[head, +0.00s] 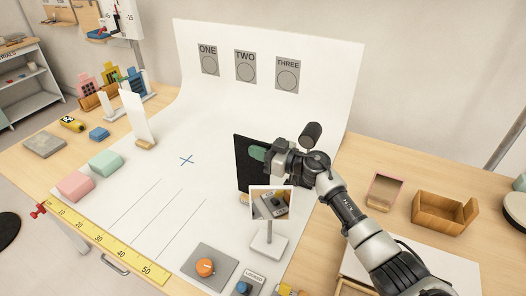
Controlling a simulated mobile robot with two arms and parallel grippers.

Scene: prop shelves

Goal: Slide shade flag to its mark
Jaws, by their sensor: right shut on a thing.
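The shade flag is a black upright panel (246,178) standing on the white sweep, right of its middle. My right gripper (263,154) reaches it from the right and is shut on its upper right part, with a green patch showing at the contact. The gripper hides part of the flag's right side, and a small screen covers its lower right. A blue cross mark (187,160) lies on the sweep to the left of the flag, apart from it. My left gripper is out of view.
A white card (137,117) stands on a wooden foot beyond the cross. The small screen (271,202) on a white stand is in front of the flag. Pink (75,186) and green (105,162) blocks sit left. The sweep between flag and cross is clear.

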